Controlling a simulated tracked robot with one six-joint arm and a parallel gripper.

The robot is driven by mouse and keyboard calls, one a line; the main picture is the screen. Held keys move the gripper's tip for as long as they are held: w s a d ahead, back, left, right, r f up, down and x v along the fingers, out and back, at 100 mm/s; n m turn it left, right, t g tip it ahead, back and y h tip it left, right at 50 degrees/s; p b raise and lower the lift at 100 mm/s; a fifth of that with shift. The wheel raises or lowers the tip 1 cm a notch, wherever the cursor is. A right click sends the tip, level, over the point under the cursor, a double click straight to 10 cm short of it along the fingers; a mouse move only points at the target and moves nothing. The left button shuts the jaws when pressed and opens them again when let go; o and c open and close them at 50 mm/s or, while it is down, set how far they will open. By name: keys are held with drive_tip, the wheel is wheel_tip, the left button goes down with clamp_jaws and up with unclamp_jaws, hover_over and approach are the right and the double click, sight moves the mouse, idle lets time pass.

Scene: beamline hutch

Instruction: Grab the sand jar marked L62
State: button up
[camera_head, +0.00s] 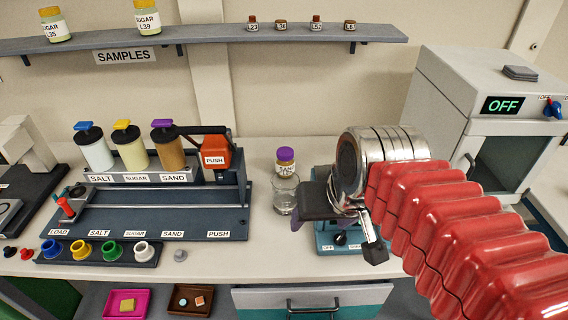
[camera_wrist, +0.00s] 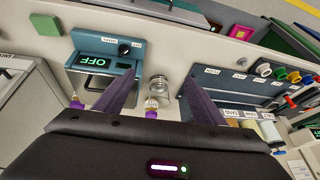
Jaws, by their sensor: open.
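A jar with a purple lid (camera_head: 285,155) stands on the bench behind a clear glass beaker (camera_head: 284,198). Its label is too small to read for certain. In the wrist view the purple-lidded jar (camera_wrist: 151,104) and the beaker (camera_wrist: 158,87) show between my fingers. My gripper (camera_head: 320,226) is open and empty, above the bench at the teal device, right of the beaker. Its two purple fingers in the wrist view (camera_wrist: 163,76) are spread apart. A second purple-lidded jar (camera_wrist: 77,103) shows left of the left finger; it is hidden in the head view.
The teal device (camera_wrist: 100,62) reads OFF. A dispenser rack (camera_head: 150,205) with salt, sugar and sand stands at left. A shelf (camera_head: 215,39) above holds two sugar jars (camera_head: 148,18) and several small vials (camera_head: 316,22). A white oven-like cabinet (camera_head: 455,90) is at right.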

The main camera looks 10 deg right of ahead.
drive_tip(key=shift+o, duration=0.8)
drive_tip(key=w+r+m+g+y, duration=0.1)
drive_tip(key=w+r+m, duration=0.1)
drive_tip(key=w, duration=0.4)
drive_tip(key=w+r+m+g+y, duration=0.1)
drive_tip(key=w+m, duration=0.2)
drive_tip(key=w, duration=0.3)
drive_tip(key=shift+w+a+r+y, duration=0.3)
drive_tip(key=shift+a+r, duration=0.1)
drive_tip(key=shift+a, duration=0.05)
drive_tip(key=m+g+y, duration=0.3)
drive_tip(key=m+y, duration=0.4)
drive_tip(key=m, duration=0.1)
hover_over(288, 155)
drive_tip(key=s+d, duration=0.2)
wheel_tip(288, 155, down, 7)
drive_tip(key=w+d+f+m+y, duration=0.3)
drive_tip(key=d+f, duration=0.4)
drive_tip(key=f, duration=0.3)
drive_tip(key=shift+w+m+y, duration=0.3)
drive_tip(key=shift+w, duration=0.35)
drive_tip(key=shift+a, duration=0.2)
drive_tip(key=shift+x, duration=4.15)
drive_tip(key=shift+a, duration=0.1)
